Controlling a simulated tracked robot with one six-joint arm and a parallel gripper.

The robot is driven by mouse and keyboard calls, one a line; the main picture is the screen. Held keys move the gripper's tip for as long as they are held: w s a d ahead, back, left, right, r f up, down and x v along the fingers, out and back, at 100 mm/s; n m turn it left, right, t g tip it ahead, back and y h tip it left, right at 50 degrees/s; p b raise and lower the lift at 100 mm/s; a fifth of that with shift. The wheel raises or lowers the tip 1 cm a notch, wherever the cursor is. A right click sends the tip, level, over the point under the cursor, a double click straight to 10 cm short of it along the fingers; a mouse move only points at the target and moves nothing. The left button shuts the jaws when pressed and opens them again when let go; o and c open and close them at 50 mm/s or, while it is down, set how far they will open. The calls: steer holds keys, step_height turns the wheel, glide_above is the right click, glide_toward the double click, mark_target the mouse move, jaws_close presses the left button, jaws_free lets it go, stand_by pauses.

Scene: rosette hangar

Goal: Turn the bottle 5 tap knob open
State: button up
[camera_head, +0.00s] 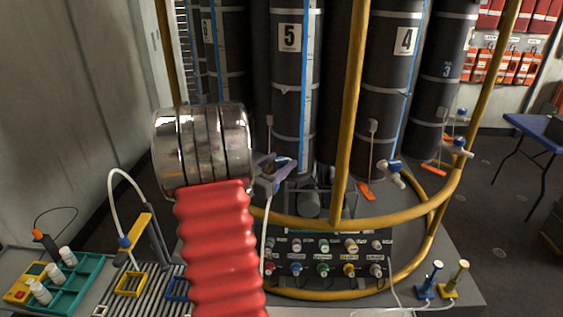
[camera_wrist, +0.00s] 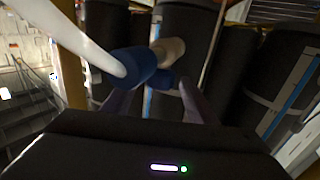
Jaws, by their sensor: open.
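Bottle 5 (camera_head: 290,100) is a tall black cylinder with a white "5" label, standing behind the yellow rail. Its tap (camera_wrist: 170,48) shows in the wrist view as a pale body with a blue part and a white hose running off to the upper left. The blue knob (camera_wrist: 162,80) appears between the fingers of my gripper (camera_wrist: 155,94), which is open. In the head view my gripper (camera_head: 276,166) is at the lower front of bottle 5, right of my metal and red arm. The arm and fingers partly hide the tap there, and I cannot tell whether the fingers touch the knob.
A yellow rail (camera_head: 352,110) rises in front of the bottles and curves around their base. Bottle 4 (camera_head: 385,110) has a similar blue-handled tap (camera_head: 394,168). A valve panel (camera_head: 325,260) sits below. A green tray (camera_head: 75,285) lies at the lower left.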

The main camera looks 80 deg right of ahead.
steer(key=shift+s+d, duration=0.25)
steer(key=shift+d, duration=0.35)
steer(key=shift+c, duration=0.4)
steer(key=c, duration=1)
steer(key=shift+s+n+t+h, duration=0.1)
steer(key=shift+n+t+h, duration=0.2)
steer(key=shift+n+t, duration=0.45)
steer(key=shift+s+n+t+h, duration=0.15)
steer(key=shift+n+t, duration=0.85)
steer(key=shift+t, duration=0.7)
steer(key=shift+w+n+t+h, duration=0.15)
steer(key=shift+n+t, duration=0.8)
steer(key=shift+t, duration=0.7)
steer(key=shift+n+t+y, duration=0.5)
steer(key=shift+n+t, duration=0.8)
steer(key=shift+t, duration=0.7)
steer(key=shift+n+t+y, duration=0.3)
steer(key=shift+n+t, duration=0.2)
steer(key=shift+t, duration=0.3)
